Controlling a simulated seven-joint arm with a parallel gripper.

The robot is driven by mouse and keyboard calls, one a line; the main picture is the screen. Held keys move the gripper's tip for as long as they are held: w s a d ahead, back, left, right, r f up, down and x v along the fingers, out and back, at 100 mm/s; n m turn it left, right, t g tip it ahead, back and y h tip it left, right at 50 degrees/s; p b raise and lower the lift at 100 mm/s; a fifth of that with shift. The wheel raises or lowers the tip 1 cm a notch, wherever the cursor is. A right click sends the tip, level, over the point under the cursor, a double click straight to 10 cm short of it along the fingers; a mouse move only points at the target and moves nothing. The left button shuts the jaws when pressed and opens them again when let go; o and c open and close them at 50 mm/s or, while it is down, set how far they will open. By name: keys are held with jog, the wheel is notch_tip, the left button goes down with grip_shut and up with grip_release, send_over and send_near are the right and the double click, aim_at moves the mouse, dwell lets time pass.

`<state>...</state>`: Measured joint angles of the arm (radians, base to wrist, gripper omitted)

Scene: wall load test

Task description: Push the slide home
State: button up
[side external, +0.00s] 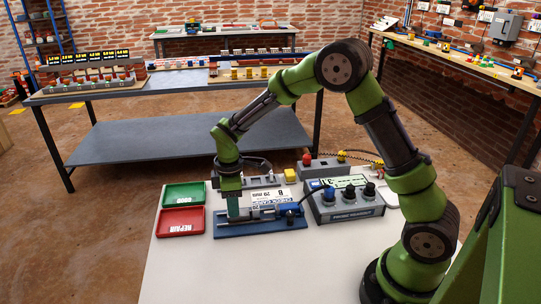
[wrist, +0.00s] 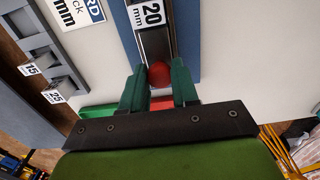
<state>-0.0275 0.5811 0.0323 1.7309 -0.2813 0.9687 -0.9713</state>
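The blue slide fixture (side external: 262,228) lies along the front of the white table. My gripper (side external: 233,212) points down over its left part; the fingers hide what they hold there. In the wrist view a grey metal slide rail (wrist: 156,42) runs away on the blue base (wrist: 187,40), beside a "20 mm" label (wrist: 149,14). A round red knob (wrist: 159,74) sits at the rail's near end. The rail's far end is out of the wrist view.
A green tray (side external: 184,194) and a red "REPAIR" tray (side external: 181,221) lie left of the fixture. A blue gauge (side external: 288,209) is on its right part. A grey control box with black knobs (side external: 345,202) stands right. Free table lies in front.

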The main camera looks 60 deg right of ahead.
jog(key=c, duration=0.4)
jog(key=shift+s+d, duration=1.5)
jog(key=o, duration=0.8)
jog(key=shift+c, duration=0.2)
jog(key=shift+r, duration=0.15)
notch_tip(320, 180, up, 7)
dwell(0.5)
